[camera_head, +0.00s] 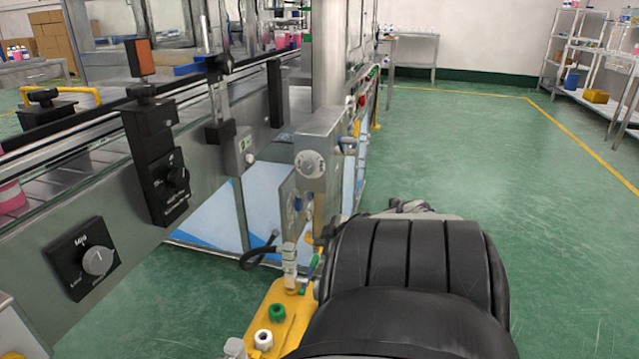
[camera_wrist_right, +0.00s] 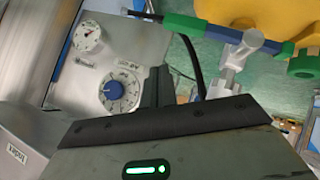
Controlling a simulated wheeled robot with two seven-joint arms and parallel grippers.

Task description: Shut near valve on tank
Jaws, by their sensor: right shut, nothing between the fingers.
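The yellow tank (camera_head: 264,310) stands low at the bottom centre of the head view, partly hidden by my right arm. A metal valve fitting (camera_head: 289,262) rises at its far end, with a bit of green beside it. In the right wrist view, a silver valve fitting (camera_wrist_right: 242,52) lies beside the yellow tank (camera_wrist_right: 225,12), with a green and blue bar (camera_wrist_right: 205,28) next to it. I cannot tell the valve's position. My right gripper (camera_wrist_right: 157,88) is shut and empty, left of the fitting and apart from it. In the head view my forearm mostly hides it. My left gripper is out of view.
A conveyor machine with a black dial box (camera_head: 82,258) fills the left. A grey panel with a blue dial (camera_wrist_right: 118,92) and a gauge (camera_wrist_right: 88,36) is close to the gripper. A black hose (camera_head: 260,252) curves near the valve. Open green floor (camera_head: 470,150) lies to the right.

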